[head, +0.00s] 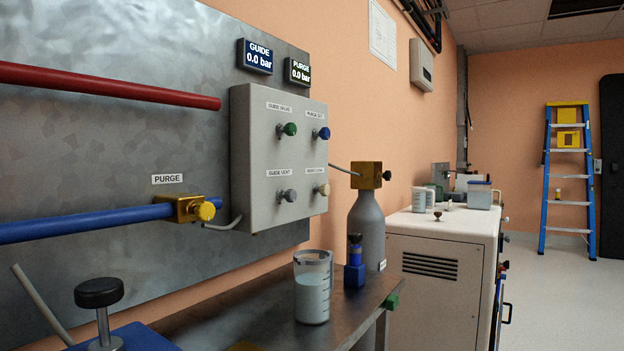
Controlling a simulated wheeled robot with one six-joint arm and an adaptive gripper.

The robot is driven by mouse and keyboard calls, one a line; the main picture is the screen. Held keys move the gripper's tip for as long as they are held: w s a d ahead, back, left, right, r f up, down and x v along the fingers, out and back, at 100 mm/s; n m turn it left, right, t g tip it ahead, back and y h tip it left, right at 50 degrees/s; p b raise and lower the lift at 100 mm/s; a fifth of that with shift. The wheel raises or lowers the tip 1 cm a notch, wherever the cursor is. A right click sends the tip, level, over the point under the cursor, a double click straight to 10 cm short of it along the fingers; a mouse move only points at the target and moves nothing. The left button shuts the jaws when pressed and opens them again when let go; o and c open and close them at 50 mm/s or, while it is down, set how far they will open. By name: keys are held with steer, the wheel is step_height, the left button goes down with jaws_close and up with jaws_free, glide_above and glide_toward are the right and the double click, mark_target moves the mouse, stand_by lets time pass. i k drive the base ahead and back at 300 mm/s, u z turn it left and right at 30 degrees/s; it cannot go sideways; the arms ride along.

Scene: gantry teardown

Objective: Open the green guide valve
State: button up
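The green guide valve knob (290,129) is at the upper left of the grey control box (240,160) on the metal wall panel. A label above it reads "GUIDE VALVE". A blue knob (324,133) is to its right, a grey knob (290,195) labelled "GUIDE VENT" is below it, and a pale knob (324,189) is at lower right. The guide display (255,57) above the box reads 0.0 bar. The purge display (298,71) also reads 0.0 bar. My gripper is not in view.
A red pipe (110,84) and a blue pipe (80,222) with a brass purge valve (185,208) run left of the box. Below, a bench (255,325) holds a beaker (312,287) and a blue bottle (354,265). A grey cylinder (366,230) stands behind. Floor is open at right.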

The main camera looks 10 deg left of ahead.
mark_target(290, 129)
steer(key=u, duration=1.05)
steer(key=i, duration=0.35)
steer(key=z, duration=0.8)
